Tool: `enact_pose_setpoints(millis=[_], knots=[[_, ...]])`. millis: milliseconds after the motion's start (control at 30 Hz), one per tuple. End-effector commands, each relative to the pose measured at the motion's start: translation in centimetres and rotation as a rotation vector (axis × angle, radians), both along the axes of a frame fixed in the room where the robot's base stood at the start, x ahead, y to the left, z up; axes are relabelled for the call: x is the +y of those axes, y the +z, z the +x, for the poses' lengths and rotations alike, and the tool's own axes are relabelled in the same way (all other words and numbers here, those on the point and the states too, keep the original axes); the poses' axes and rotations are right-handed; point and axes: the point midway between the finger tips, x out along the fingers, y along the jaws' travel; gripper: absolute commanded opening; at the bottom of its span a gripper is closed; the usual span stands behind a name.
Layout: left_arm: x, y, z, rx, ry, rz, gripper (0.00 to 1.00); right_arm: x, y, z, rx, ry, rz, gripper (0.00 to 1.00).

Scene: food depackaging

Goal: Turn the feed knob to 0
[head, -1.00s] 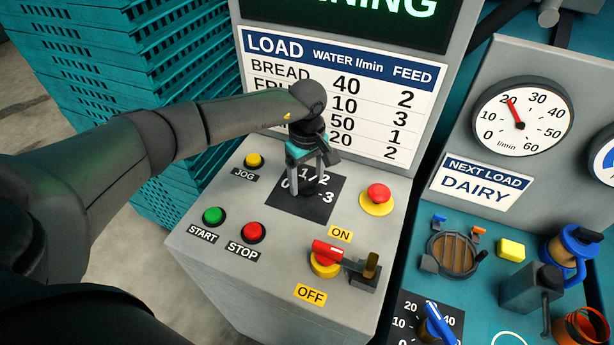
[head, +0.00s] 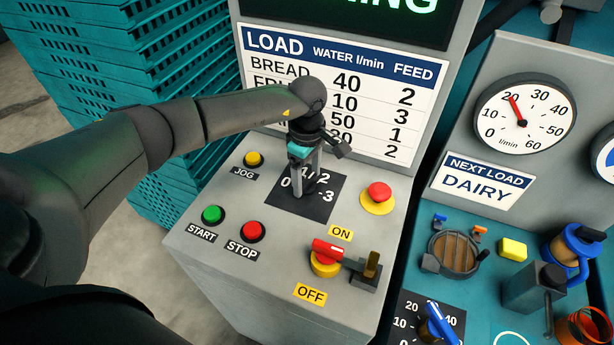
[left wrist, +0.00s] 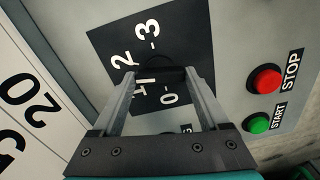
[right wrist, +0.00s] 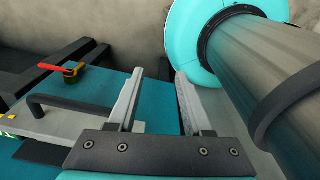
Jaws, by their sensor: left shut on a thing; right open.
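The feed knob is a dark knob on a black dial plate (head: 318,211) marked 0 to 3, on the grey control panel. My left gripper (head: 304,188) points down at it and is shut on it, hiding most of it in the head view. In the left wrist view the dark knob (left wrist: 160,76) lies between the fingertips, with the printed numbers around it. I cannot tell which number its pointer faces. My right gripper (right wrist: 157,80) is open and empty in the right wrist view, away from the panel.
Around the dial are the JOG button (head: 254,159), green START (head: 213,215), red STOP (head: 253,231), a red emergency button (head: 379,192) and a red-handled ON/OFF switch (head: 328,253). A load table (head: 340,95) stands behind. A large teal-and-grey cylinder (right wrist: 265,70) is right of my right gripper.

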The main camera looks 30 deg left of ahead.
Motion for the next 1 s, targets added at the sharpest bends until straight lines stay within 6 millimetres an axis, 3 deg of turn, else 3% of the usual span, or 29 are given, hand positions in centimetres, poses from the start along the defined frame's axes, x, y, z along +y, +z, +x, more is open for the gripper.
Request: enact_pose_setpoints(millis=[1000], knots=[[0.07, 0.2, 0.09, -0.002, 0.966, 0.0, 0.22, 0.06, -0.23, 0.05, -0.001, 0.0, 0.001, 0.5]])
